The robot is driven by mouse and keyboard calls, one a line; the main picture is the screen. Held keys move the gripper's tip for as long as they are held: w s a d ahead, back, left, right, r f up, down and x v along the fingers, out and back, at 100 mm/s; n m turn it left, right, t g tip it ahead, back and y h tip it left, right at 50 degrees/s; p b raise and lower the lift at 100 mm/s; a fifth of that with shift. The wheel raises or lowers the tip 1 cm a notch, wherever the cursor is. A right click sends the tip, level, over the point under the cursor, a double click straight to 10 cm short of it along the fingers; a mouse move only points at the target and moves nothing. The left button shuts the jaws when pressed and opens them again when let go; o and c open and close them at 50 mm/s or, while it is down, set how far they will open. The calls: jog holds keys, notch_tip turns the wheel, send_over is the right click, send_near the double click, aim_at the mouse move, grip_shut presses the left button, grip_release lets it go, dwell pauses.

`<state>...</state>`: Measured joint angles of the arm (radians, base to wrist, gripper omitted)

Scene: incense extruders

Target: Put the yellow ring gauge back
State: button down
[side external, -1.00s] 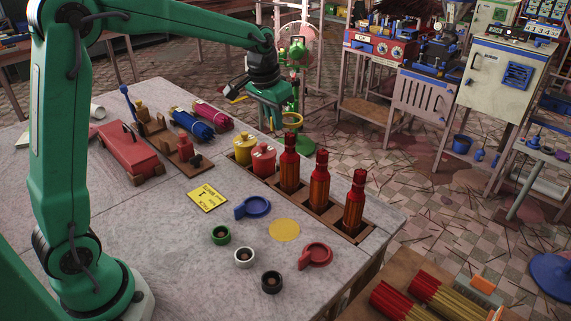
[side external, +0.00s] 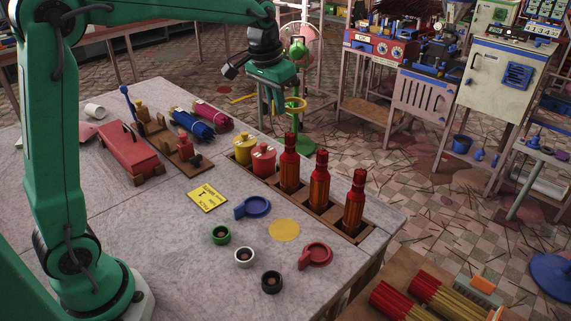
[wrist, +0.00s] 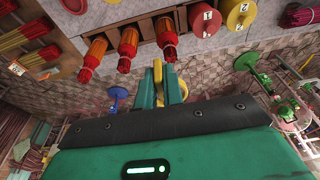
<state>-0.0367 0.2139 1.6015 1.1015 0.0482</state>
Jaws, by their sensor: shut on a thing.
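The yellow ring gauge (side external: 299,109) is in my gripper (side external: 281,100), held in the air beyond the table's far edge, behind the bottles. In the wrist view my gripper (wrist: 166,86) is shut on it, and the yellow gauge (wrist: 180,71) is partly hidden by the fingers. A flat yellow disc (side external: 284,229) lies on the table. The blue ring gauge (side external: 257,206) lies left of this disc and the red ring gauge (side external: 316,255) lies right of it.
Green, white and black small cups stand in front. A yellow card (side external: 208,198) lies left. A green stand fan (side external: 299,55) is behind my gripper.

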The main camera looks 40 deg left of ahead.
jog(key=s+d+m+h, duration=0.1)
jog(key=s+d+m, duration=0.1)
jog(key=s+d, duration=1.55)
jog(key=s+a+f+x, duration=0.1)
jog(key=s+x, duration=0.2)
jog(key=x, duration=1.1)
jog(key=shift+s+a+f, duration=0.15)
jog(key=shift+s+a, duration=0.1)
jog(key=shift+s, duration=0.1)
send_over(274, 234)
jog(key=shift+y, duration=0.3)
jog(key=f, duration=0.4)
jog(key=s+f, duration=0.1)
jog(key=f, duration=0.2)
jog(key=shift+a, duration=0.15)
jog(key=shift+f, duration=0.1)
jog(key=shift+s+x, duration=0.2)
jog(key=shift+x, duration=0.7)
jog(key=shift+s+x, duration=0.2)
jog(key=shift+x, duration=0.7)
